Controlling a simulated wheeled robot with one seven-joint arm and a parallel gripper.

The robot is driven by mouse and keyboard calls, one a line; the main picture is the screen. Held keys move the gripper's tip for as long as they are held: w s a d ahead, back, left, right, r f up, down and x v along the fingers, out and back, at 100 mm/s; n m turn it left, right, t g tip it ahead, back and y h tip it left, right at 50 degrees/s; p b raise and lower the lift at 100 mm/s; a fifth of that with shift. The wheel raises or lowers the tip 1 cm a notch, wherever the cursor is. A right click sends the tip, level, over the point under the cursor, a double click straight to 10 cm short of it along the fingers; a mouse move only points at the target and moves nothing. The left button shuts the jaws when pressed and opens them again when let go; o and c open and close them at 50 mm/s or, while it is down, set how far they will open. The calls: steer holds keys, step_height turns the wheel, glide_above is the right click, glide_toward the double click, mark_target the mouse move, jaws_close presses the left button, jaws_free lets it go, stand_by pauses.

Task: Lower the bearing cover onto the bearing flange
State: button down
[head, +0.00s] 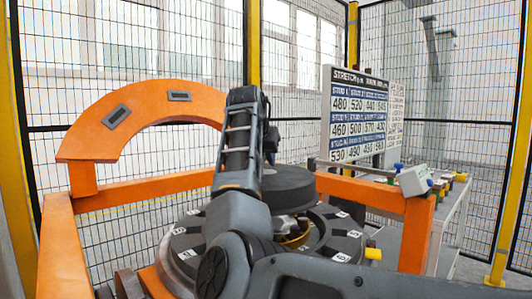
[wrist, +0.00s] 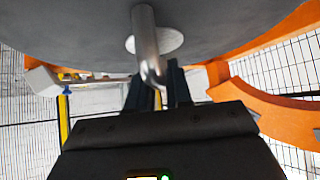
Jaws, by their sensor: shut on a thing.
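The bearing cover (head: 287,186) is a thick dark grey disc. In the head view it hangs over the bearing flange (head: 340,228), a dark ring with white number labels, and a gap with a brassy, shiny centre shows between them. In the wrist view the cover (wrist: 70,30) fills the top, with a bent metal handle (wrist: 148,50) in front of a pale round spot. My gripper (wrist: 157,85) is shut on the handle, its dark fingers beside the bar. My arm hides the gripper and much of the cover and flange in the head view.
An orange frame (head: 418,225) surrounds the flange, with an orange arch (head: 150,108) at the left. A side table (head: 455,215) with small coloured parts and a number board (head: 358,115) stand at the right. Mesh fencing with yellow posts (head: 252,45) encloses the place.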

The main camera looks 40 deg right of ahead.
mark_target(267, 172)
steer(key=shift+f+b, duration=0.4)
steer(key=shift+f, duration=1.5)
steer(key=shift+p, duration=1.35)
stand_by(0.3)
steer(key=shift+f+b, duration=0.8)
steer(key=shift+f, duration=2.7)
steer(key=c, duration=1)
jaws_free()
steer(key=shift+o, duration=0.2)
steer(key=shift+s, duration=0.1)
